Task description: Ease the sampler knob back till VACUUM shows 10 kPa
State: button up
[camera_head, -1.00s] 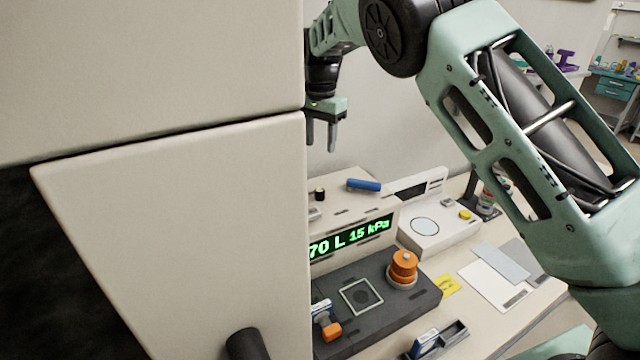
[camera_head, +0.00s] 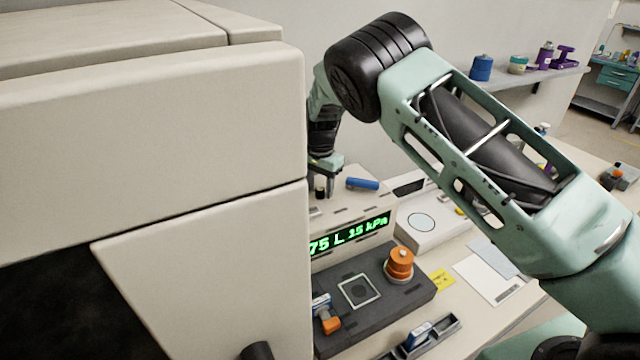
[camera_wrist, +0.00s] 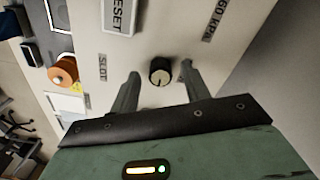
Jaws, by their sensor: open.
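The sampler knob (camera_wrist: 161,71) is a small black dial with a pale pointer mark, on the cream panel top beside a "60 KPA" label. In the head view the dark knob (camera_head: 320,185) shows at my fingers. My gripper (camera_wrist: 159,74) is open, with one finger on each side of the knob; whether either touches it I cannot tell. In the head view my gripper (camera_head: 321,191) points down at the panel, partly cut off by the large cream casing. The green display (camera_head: 348,234) shows "75 L" and what looks like "15 kPa", the kPa digits slightly unclear.
A large cream casing (camera_head: 200,130) blocks the left of the head view. An orange knob (camera_head: 399,263) stands on the dark base (camera_head: 375,310). A blue cylinder (camera_head: 362,184) lies behind the display. A "RESET" plate (camera_wrist: 119,15) lies near the fingers.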

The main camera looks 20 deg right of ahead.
jog(key=c, duration=1)
jog(key=shift+n+b, duration=0.3)
jog(key=n+b, duration=0.3)
jog(key=n, duration=0.1)
jog(key=shift+f, duration=0.1)
jog(key=shift+n+b, duration=1.2)
jog(key=shift+n, duration=1.5)
jog(key=shift+r, duration=0.2)
jog(key=o, duration=1)
